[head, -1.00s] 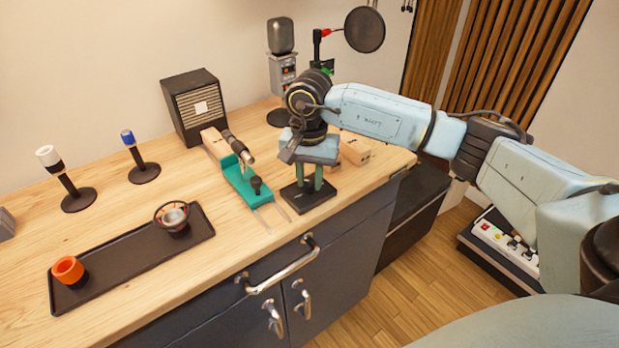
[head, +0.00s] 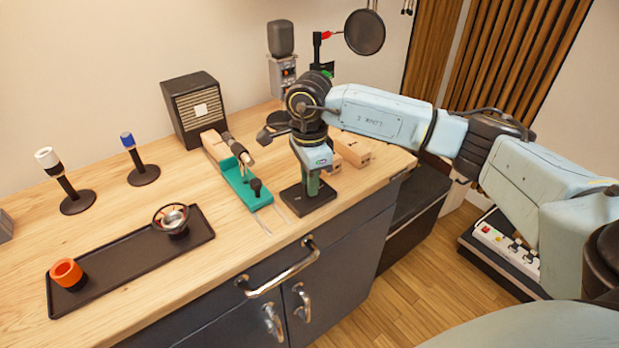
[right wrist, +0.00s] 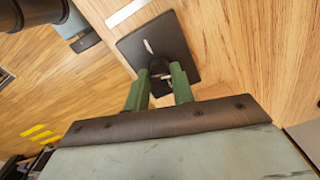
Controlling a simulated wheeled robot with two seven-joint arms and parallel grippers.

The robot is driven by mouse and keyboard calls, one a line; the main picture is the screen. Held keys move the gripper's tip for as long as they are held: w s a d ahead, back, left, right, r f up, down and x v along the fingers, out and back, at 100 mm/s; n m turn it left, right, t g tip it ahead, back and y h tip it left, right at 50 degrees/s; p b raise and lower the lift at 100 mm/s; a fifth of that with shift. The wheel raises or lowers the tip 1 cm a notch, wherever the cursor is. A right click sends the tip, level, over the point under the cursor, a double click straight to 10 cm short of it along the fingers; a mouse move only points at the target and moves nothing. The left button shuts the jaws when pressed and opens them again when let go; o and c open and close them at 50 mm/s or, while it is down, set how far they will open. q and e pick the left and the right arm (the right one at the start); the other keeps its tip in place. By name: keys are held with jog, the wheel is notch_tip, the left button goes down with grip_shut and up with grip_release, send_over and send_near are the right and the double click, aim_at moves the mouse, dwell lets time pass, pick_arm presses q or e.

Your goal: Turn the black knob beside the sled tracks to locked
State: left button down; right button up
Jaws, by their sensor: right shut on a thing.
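The black knob (right wrist: 159,66) stands on a square black base plate (head: 300,204) on the bench, right of two thin pale sled tracks (head: 264,222). In the right wrist view the knob sits between the two green fingers of my right gripper (right wrist: 159,84), which is shut on it from above. A short white mark (right wrist: 148,46) shows on the plate side of the knob. In the head view the right gripper (head: 311,190) hides most of the knob. My left gripper is not in view.
Wooden blocks (head: 353,150) lie behind the gripper. A black tray (head: 120,262) with an orange cup lies at the left. Cabinet handles (head: 280,272) jut below the bench edge.

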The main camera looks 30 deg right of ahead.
jog(key=m, duration=0.4)
jog(key=shift+m, duration=0.4)
jog(key=m+p, duration=0.1)
jog(key=m, duration=0.2)
jog(key=shift+m, duration=0.3)
jog(key=m+p, duration=0.1)
jog(key=m, duration=0.3)
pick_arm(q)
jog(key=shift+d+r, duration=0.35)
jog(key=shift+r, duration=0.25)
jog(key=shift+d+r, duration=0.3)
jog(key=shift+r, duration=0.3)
pick_arm(e)
jog(key=shift+m, duration=1.3)
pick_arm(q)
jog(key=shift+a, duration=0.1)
pick_arm(e)
jog(key=o, duration=1)
jog(key=shift+r, duration=0.1)
